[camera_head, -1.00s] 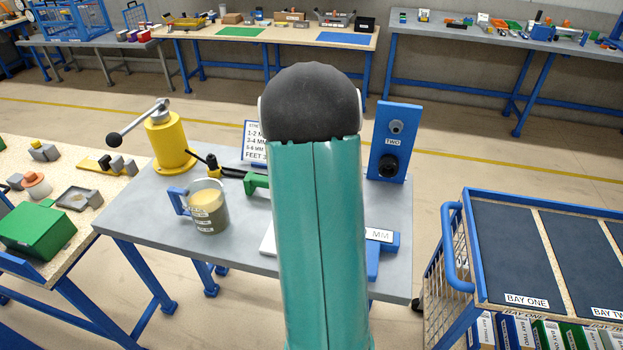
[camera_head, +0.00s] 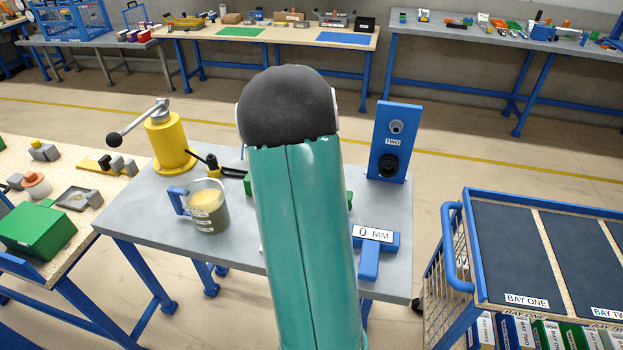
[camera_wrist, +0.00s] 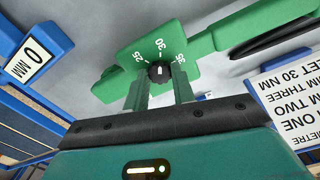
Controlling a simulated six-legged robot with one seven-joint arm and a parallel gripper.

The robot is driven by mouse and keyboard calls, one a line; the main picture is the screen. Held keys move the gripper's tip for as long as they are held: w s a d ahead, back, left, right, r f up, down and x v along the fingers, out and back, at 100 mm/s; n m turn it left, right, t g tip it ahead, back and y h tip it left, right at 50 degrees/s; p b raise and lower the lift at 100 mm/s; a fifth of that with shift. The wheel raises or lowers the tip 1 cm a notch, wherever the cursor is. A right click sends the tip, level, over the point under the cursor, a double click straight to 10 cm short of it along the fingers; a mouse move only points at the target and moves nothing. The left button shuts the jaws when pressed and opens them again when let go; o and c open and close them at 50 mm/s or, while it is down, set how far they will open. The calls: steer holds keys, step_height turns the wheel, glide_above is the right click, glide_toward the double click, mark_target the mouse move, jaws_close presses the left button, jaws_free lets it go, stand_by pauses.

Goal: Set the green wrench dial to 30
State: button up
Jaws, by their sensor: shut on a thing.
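The green wrench (camera_wrist: 207,43) lies on the grey table in the wrist view. Its dial face carries the marks 25, 30 and 35. A small black knob (camera_wrist: 154,76) with a white pointer line sits at the dial's middle, and the line points roughly toward 30. My gripper (camera_wrist: 162,80) is shut on this knob, with one finger on each side. In the head view my arm hides the gripper and dial; only a bit of the green wrench (camera_head: 249,186) shows beside it.
A blue gauge reading 0 MM (camera_head: 376,238) lies right of my arm. A blue post marked TWO (camera_head: 394,142), a yellow stand (camera_head: 170,145) and a measuring jug (camera_head: 207,209) stand on the grey table (camera_head: 140,225). A printed instruction card (camera_wrist: 285,95) is close by in the wrist view.

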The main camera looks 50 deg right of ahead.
stand_by(0.4)
steer(key=o, duration=1)
steer(key=shift+r, duration=0.1)
step_height(320, 180, up, 14)
steer(key=shift+f, duration=0.2)
